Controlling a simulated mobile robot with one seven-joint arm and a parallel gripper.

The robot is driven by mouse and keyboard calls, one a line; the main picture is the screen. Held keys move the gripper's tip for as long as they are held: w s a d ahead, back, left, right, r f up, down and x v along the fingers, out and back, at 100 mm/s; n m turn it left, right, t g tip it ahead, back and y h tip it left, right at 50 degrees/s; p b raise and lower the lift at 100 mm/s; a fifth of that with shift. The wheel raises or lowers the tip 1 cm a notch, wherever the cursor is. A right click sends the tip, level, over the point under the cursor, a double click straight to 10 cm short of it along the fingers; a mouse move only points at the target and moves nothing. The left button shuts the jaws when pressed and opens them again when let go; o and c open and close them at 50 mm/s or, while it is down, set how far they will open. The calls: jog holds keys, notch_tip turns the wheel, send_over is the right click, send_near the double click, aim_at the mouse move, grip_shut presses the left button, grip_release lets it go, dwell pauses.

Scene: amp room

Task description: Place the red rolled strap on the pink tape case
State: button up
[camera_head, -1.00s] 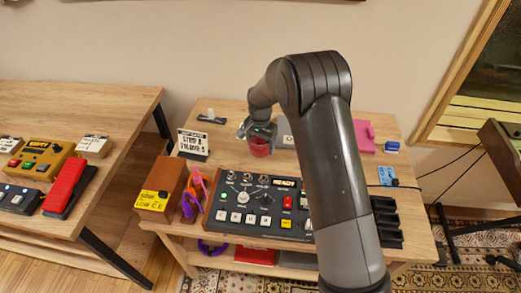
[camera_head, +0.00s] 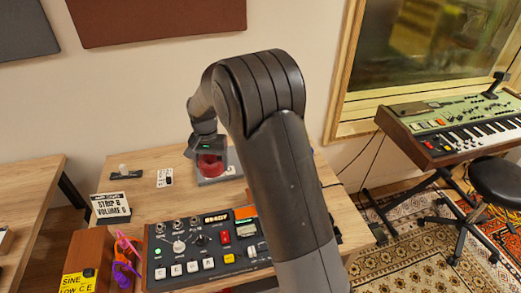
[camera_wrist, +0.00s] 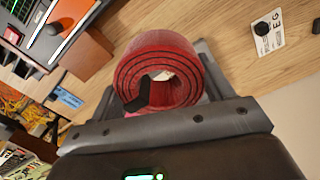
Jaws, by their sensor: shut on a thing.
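The red rolled strap (camera_head: 210,170) is a coil held between the fingers of my gripper (camera_head: 208,158), at the back of the wooden table. The wrist view shows the coil (camera_wrist: 160,72) end-on, with a finger on each side of it and wood beyond. My gripper is shut on the strap. In the head view the strap appears in front of a grey flat item (camera_head: 228,171); I cannot tell how high above it the strap is. The pink tape case cannot be made out in the current head view, where my arm covers the table's right part.
A control panel (camera_head: 205,248) with knobs and buttons fills the table's front. A volume sign (camera_head: 111,207) and a white card (camera_head: 164,178) stand or lie at left. A wooden box with a yellow label (camera_head: 84,268) is at front left. A keyboard (camera_head: 455,122) stands far right.

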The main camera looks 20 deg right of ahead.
jog(key=w+d+r, duration=0.1)
jog(key=d, duration=0.3)
jog(key=w+d+r, duration=0.1)
jog(key=w+d, duration=0.1)
jog(key=d, duration=0.3)
jog(key=w+d+r, duration=0.1)
jog(key=d, duration=0.4)
jog(key=shift+w+d+r, duration=0.15)
jog(key=shift+w, duration=0.05)
jog(key=d, duration=1.6)
jog(key=w+a+f, duration=0.2)
jog(key=f, duration=0.2)
jog(key=w+a+f, duration=0.3)
jog(key=f, duration=0.1)
jog(key=w+a+f, duration=0.2)
jog(key=a+f, duration=0.1)
jog(key=shift+w+a+f, duration=0.2)
jog(key=shift+a+f, duration=0.05)
jog(key=shift+f, duration=0.15)
jog(key=shift+w+a+f, duration=0.1)
jog(key=shift+f, duration=2)
jog(key=shift+f, duration=0.1)
